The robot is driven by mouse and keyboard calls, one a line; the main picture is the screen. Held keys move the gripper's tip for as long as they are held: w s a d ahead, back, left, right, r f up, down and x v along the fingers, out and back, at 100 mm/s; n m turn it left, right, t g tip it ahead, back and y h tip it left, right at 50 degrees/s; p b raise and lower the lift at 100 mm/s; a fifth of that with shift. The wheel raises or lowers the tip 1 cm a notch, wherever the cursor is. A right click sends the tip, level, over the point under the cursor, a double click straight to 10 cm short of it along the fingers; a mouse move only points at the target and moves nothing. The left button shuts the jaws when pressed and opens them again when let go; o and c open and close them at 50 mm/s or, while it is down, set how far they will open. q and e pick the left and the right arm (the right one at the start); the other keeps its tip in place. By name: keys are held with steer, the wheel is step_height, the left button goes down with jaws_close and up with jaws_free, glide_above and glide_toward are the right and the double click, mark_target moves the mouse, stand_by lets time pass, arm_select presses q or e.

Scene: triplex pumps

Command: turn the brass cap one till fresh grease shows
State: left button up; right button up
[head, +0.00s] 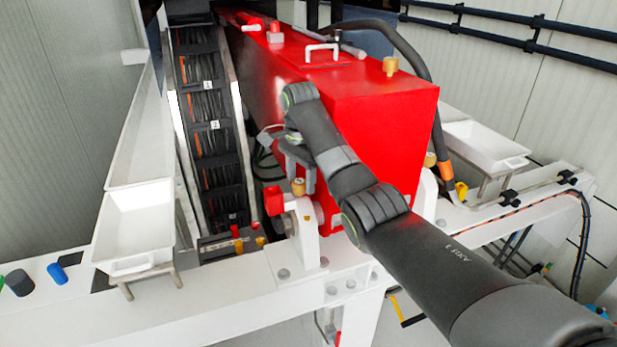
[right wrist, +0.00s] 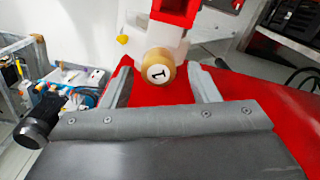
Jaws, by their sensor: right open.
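The brass cap one (head: 298,187) sits on the white bearing block at the near left corner of the red pump (head: 385,135). In the right wrist view the cap (right wrist: 158,72) faces me with a black "1" on its pale round top. My right gripper (head: 295,178) is open at the cap. In the right wrist view its fingertips (right wrist: 161,76) stand on either side of the cap, with a gap on each side. No grease can be made out around the cap. My left gripper is not in view.
Other brass caps sit on the pump top (head: 390,66) and at its right side (head: 430,159). A red block (head: 273,201) stands close left of cap one. A white tray (head: 138,228) is at the left, beside a cable chain (head: 208,125). A black hose (head: 425,70) arches behind the pump.

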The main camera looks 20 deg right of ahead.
steer(key=shift+f, duration=0.35)
steer(key=shift+s+f, duration=0.1)
steer(key=shift+s, duration=0.05)
steer(key=shift+a, duration=0.4)
steer(key=shift+d, duration=0.15)
steer(key=c, duration=1)
steer(key=shift+m, duration=0.4)
